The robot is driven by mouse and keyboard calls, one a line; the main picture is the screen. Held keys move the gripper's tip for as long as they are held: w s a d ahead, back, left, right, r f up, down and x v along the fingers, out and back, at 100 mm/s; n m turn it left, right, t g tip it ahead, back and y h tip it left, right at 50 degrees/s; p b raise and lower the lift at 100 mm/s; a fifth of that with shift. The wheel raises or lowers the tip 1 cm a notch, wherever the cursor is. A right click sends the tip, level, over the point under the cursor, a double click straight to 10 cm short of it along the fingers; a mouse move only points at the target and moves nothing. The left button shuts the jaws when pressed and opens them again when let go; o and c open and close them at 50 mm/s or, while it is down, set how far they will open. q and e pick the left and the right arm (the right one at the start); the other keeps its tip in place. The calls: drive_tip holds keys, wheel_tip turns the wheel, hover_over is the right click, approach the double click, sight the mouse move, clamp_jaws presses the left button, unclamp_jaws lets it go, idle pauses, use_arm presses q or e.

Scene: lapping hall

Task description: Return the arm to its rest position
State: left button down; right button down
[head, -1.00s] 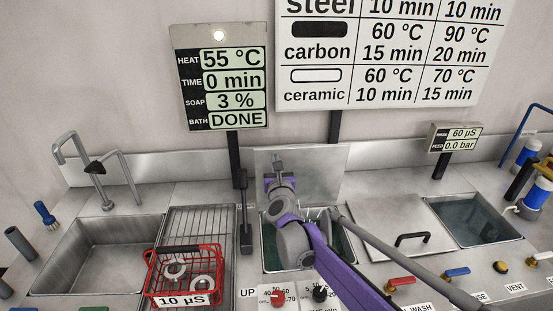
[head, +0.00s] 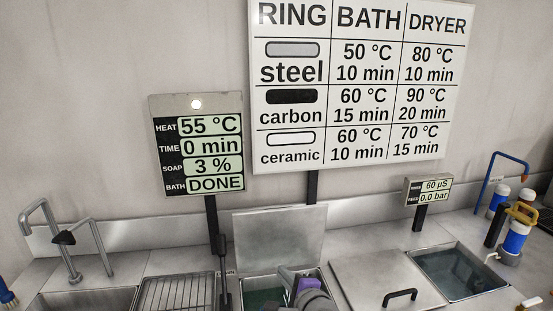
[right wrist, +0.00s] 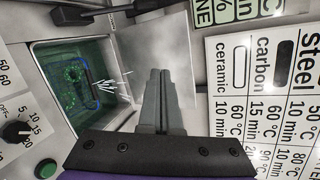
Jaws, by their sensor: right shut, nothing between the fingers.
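My right arm's purple and grey wrist shows at the bottom edge of the head view, in front of the open bath. In the right wrist view my right gripper (right wrist: 159,76) is shut and empty, its grey fingers pointing toward the raised lid. The bath (right wrist: 78,88) lies to the left of the fingers, with green liquid and a dark rack-like shape inside. My left gripper is not in view.
The open bath's lid (head: 279,240) stands upright behind it. A closed lid with a black handle (head: 399,297) and a water-filled basin (head: 462,272) are to the right. A tap (head: 50,230), sink and wire rack (head: 178,293) are to the left. The display (head: 198,143) reads DONE.

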drive_tip(key=s+d+f+n+g+h, duration=0.1)
drive_tip(key=s+d+f+n+g, duration=0.1)
drive_tip(key=s+d+f+n, duration=0.3)
drive_tip(key=s+d+f+n+g+h, duration=0.2)
drive_tip(key=s+d+f+n, duration=0.4)
drive_tip(key=s, duration=0.6)
drive_tip(key=s+d+f+n+g+h, duration=0.2)
drive_tip(key=s+d+f+n+g, duration=0.1)
drive_tip(key=s+d+f+n, duration=0.2)
drive_tip(key=s+f+n, duration=0.1)
drive_tip(key=s+f, duration=0.1)
drive_tip(key=s, duration=0.1)
drive_tip(key=shift+s+d+n+g+p, duration=0.15)
drive_tip(key=shift+s+n+g+p, duration=0.15)
drive_tip(key=shift+g, duration=0.1)
